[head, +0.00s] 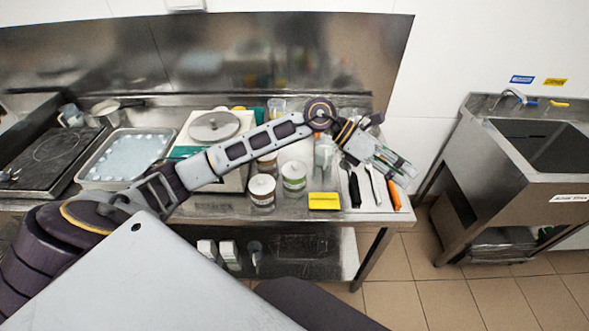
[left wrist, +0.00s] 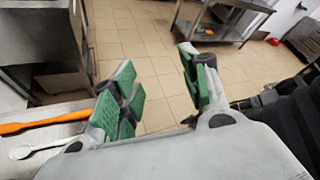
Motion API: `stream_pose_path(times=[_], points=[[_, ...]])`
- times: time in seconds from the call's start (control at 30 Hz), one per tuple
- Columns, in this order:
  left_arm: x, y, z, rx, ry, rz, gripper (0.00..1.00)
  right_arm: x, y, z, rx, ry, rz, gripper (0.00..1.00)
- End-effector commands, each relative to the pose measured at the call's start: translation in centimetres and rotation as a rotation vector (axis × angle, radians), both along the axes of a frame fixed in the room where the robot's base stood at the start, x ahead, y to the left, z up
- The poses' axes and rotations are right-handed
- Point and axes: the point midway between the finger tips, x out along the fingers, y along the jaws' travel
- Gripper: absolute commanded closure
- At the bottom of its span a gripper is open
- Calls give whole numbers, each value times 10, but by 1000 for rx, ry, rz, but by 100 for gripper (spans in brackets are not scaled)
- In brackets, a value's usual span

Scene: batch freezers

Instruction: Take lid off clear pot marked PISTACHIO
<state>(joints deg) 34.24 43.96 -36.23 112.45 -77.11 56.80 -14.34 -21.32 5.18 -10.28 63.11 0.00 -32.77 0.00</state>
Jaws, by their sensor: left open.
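Two clear pots with pale lids stand near the front of the steel table: one with a green band (head: 294,178) and one with brownish contents (head: 262,191). Another pot (head: 267,160) is partly hidden behind my left arm. The writing on the pots is too small to read, so I cannot tell which is marked PISTACHIO. My left gripper (head: 404,170) is open and empty over the table's right end, to the right of the pots and apart from them. Its green-padded fingers (left wrist: 157,62) are spread in the left wrist view, with floor beyond. My right gripper is not in view.
A yellow block (head: 325,201), a black-handled tool (head: 354,190) and an orange-handled tool (head: 394,196) lie right of the pots. A metal tray (head: 88,175) and a scale-like unit with a round lid (head: 214,125) stand left. A sink unit (head: 540,165) stands across a floor gap.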

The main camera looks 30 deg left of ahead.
Motion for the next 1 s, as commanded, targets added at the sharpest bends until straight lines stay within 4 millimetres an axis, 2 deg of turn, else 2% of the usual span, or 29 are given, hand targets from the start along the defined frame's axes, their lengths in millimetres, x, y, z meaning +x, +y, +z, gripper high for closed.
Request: stream_pose_path(times=[0.27,0.5,0.8,0.9,1.0], points=[[14,62,-35,345,-54,-65,55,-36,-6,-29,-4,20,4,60],[27,134,-50,640,-54,-89,55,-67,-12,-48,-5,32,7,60],[35,238,-44,991,9,-78,55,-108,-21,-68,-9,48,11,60],[35,268,-37,1081,40,-68,55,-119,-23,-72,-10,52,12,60],[34,288,-31,1144,65,-59,55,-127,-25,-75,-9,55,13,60]])
